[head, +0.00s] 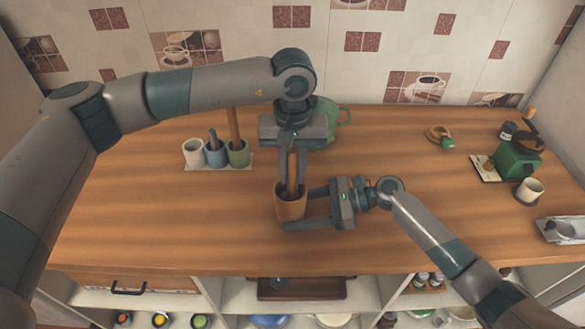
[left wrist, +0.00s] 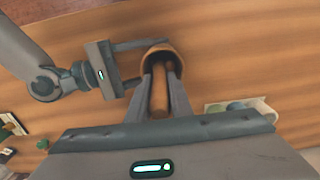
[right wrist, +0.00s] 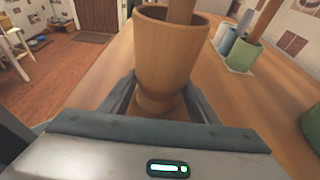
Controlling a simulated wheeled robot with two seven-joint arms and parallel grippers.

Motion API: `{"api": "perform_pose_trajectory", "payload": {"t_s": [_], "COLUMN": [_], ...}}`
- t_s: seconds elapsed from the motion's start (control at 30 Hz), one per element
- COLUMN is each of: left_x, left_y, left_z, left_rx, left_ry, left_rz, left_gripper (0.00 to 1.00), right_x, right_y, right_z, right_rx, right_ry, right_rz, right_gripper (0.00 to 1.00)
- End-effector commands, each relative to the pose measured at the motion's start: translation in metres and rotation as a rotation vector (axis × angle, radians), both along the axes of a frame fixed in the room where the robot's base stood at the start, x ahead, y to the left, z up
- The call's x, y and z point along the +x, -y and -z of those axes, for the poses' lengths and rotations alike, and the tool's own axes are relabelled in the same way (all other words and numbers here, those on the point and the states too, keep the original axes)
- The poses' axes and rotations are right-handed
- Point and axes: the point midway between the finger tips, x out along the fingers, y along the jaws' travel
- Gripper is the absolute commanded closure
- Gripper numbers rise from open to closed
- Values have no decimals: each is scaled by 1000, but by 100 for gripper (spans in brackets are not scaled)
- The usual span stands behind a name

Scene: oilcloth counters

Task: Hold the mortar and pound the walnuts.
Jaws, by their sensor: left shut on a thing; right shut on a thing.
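The wooden mortar (head: 291,208) stands upright on the counter, and it fills the middle of the right wrist view (right wrist: 168,55). My right gripper (head: 285,207) is shut on the mortar from the right side, low around its narrower part. The wooden pestle (left wrist: 160,88) stands in the mortar with its lower end inside. My left gripper (head: 292,178) is above the mortar, shut on the pestle from above. The walnuts are not visible; the inside of the mortar is dark and partly hidden by the pestle and fingers.
Several small cups (head: 215,154) stand on a tray behind left, one holding a tall wooden stick. A green object (head: 337,118) is partly hidden behind my left gripper. A green grinder (head: 517,160) and a white cup (head: 529,190) are far right. The front left counter is clear.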

Motion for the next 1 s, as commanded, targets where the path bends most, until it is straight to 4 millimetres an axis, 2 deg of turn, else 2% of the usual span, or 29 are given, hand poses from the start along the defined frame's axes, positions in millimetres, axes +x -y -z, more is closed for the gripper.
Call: {"api": "perform_pose_trajectory", "payload": {"t_s": [0.53, 1.0], "left_x": [0, 0], "left_y": [0, 0], "left_z": [7, -12], "left_rx": [0, 0], "left_ry": [0, 1], "left_rz": [0, 1], "left_gripper": [100, 100], "right_x": [0, 0], "right_y": [0, 0], "right_z": [0, 0], "right_rx": [1, 0], "right_ry": [0, 0], "right_rz": [0, 0], "right_gripper": [57, 57]}}
